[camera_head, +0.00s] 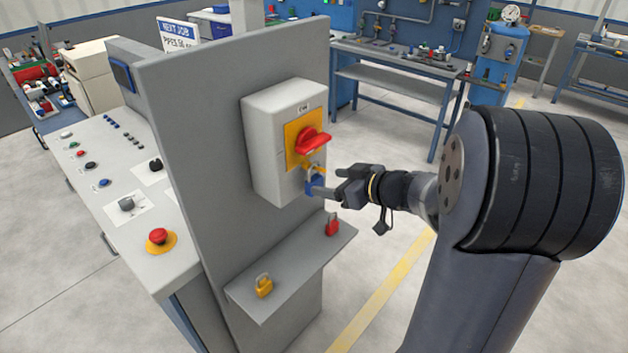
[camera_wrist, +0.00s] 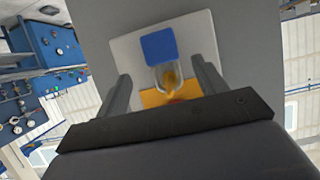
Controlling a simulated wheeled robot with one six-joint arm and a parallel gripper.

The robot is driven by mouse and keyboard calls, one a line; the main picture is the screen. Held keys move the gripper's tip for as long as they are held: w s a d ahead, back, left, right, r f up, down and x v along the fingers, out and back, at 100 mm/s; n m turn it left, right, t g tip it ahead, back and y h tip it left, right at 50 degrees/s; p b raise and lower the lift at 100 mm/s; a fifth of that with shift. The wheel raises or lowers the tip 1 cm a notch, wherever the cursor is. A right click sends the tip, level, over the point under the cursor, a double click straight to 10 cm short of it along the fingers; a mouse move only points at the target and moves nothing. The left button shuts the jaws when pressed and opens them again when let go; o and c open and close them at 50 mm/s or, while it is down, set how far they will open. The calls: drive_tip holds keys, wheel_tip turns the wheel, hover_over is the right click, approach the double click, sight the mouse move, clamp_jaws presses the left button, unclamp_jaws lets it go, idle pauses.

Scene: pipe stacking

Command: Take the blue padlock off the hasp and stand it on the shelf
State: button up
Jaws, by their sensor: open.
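The blue padlock (camera_head: 315,187) hangs by its shackle from the yellow hasp (camera_head: 314,168) under the red switch handle (camera_head: 311,140). In the wrist view the padlock (camera_wrist: 160,46) appears upside down, its shackle running to the hasp (camera_wrist: 170,80). My gripper (camera_head: 323,182) is open, level with the padlock at the front of the switch box. In the wrist view its fingers (camera_wrist: 160,66) stand left and right of the padlock's shackle, with gaps on both sides. The grey shelf (camera_head: 296,268) juts from the panel below. My gripper partly hides the padlock in the head view.
A yellow padlock (camera_head: 264,287) stands near the shelf's left end and a red padlock (camera_head: 332,226) near its right end. The shelf is bare between them. The grey switch box (camera_head: 267,150) projects from the upright panel (camera_head: 207,170). A control desk (camera_head: 118,165) lies left, behind the panel.

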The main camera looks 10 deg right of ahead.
sight(318, 181)
drive_tip(key=p+x, duration=0.2)
drive_tip(key=x, duration=0.3)
drive_tip(key=shift+s+a+p, duration=0.15)
drive_tip(key=shift+p, duration=0.2)
drive_tip(key=shift+w+a+f, duration=0.2)
drive_tip(key=shift+w, duration=0.1)
drive_tip(key=shift+c, duration=0.2)
drive_tip(key=c, duration=1.1)
